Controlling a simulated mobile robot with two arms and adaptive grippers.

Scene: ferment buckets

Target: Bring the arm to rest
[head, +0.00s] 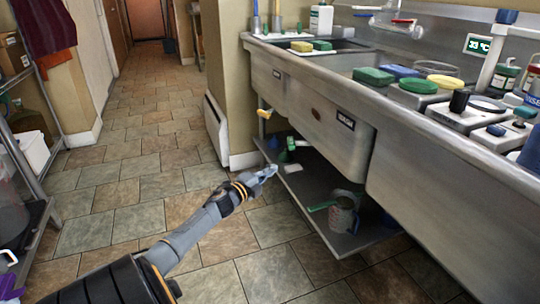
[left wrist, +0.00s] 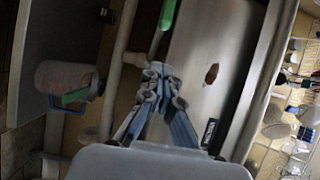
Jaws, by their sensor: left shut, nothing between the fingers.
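My left arm reaches in from the bottom left in the head view. Its left gripper (head: 267,172) is shut and empty, held over the tiled floor just in front of the sink's lower shelf. In the left wrist view the same gripper (left wrist: 160,72) points toward the steel sink front, with its fingertips together and nothing between them. My right gripper is not in either view.
A long steel sink unit (head: 305,108) runs along the right, with sponges and bottles on top. Its lower shelf (head: 310,200) holds a bucket (head: 342,215) and a green brush (head: 291,144). A metal rack (head: 42,165) stands left. The tiled aisle (head: 140,150) is clear.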

